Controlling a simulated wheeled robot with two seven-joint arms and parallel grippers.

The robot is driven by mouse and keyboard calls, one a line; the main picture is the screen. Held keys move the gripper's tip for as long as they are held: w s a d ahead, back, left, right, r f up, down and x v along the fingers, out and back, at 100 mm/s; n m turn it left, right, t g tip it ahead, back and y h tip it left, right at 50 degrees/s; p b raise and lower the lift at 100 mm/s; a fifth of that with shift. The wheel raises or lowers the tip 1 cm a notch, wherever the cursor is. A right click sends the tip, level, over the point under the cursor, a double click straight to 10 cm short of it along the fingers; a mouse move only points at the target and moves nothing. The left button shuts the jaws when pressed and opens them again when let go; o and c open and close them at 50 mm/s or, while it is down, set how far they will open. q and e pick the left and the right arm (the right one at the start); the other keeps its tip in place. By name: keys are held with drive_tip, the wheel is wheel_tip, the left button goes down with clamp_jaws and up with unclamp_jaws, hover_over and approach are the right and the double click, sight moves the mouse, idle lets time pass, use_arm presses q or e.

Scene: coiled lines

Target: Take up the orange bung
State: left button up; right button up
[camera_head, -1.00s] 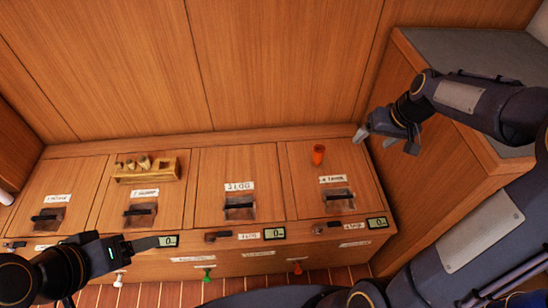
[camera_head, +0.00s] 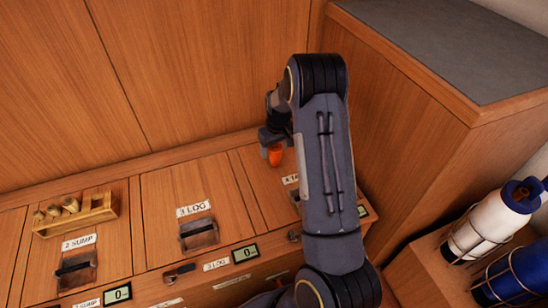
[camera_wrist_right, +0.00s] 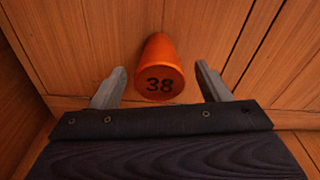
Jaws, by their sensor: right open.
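The orange bung (camera_head: 275,155) stands on the lid at the right end of the wooden locker top, partly hidden by my right arm in the head view. In the right wrist view the bung (camera_wrist_right: 158,72) shows its round end marked 38, between the two grey fingers. My right gripper (camera_wrist_right: 160,88) is open, with a finger on each side of the bung and a visible gap to each. In the head view my right gripper (camera_head: 272,140) is mostly hidden behind its own wrist. My left gripper is not in view.
A rack (camera_head: 80,212) with several tan bungs stands on the 2 SUMP lid at left. A tall wooden cabinet (camera_head: 390,130) with a grey top rises at right. White (camera_head: 490,225) and blue (camera_head: 515,275) bottles stand at lower right. The 3 LOG lid (camera_head: 180,190) is clear.

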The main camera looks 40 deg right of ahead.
wheel_tip(320, 180, down, 2)
drive_tip(key=shift+w, duration=0.1)
drive_tip(key=c, duration=1.2)
drive_tip(key=shift+o, duration=0.2)
drive_tip(key=shift+r, duration=0.15)
